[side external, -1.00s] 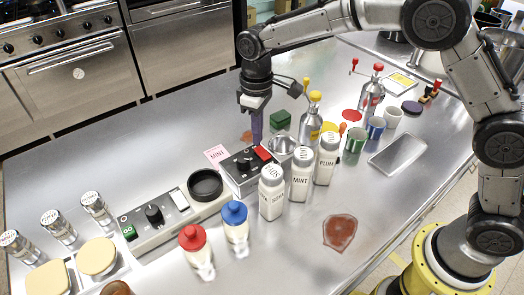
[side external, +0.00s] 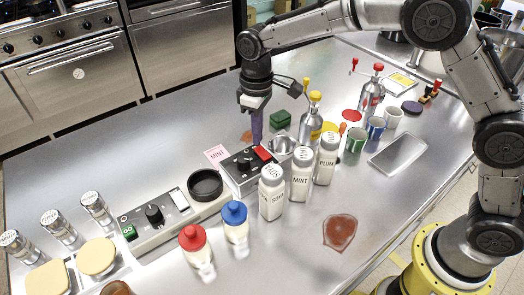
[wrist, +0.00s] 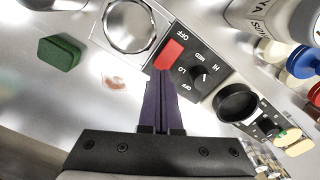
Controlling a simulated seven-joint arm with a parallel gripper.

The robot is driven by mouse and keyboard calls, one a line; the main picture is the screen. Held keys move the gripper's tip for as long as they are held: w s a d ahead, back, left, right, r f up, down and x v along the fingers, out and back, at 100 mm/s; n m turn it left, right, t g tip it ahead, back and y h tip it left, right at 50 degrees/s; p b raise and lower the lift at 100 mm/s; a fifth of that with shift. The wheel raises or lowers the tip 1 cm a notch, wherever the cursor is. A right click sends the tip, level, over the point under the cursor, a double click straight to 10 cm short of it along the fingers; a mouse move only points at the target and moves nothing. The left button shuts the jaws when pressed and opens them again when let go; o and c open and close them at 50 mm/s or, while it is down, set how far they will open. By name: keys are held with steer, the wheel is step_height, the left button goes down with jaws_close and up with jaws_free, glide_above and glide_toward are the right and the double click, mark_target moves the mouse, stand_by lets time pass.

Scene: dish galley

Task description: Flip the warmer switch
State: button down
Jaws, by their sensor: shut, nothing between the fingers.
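A dark control box (side external: 243,172) with a knob and a red rocker switch (side external: 263,153) sits mid-counter. In the wrist view the knob (wrist: 197,76) has OFF, LO, MED and HI marks, and the red switch (wrist: 168,54) lies at the box's edge. My gripper (side external: 257,140) points down with its purple fingers together and empty, at the switch's far side. In the wrist view the fingertips (wrist: 161,73) reach the near end of the red switch. Whether they touch it, I cannot tell. A second box (side external: 158,222) to the left has a green button, a knob and a white switch.
White labelled shakers (side external: 300,178) stand in front of the box.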

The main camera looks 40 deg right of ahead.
mark_target(258, 147)
steer(key=shift+f, duration=1.05)
stand_by(0.9)
steer(key=shift+r, duration=3.6)
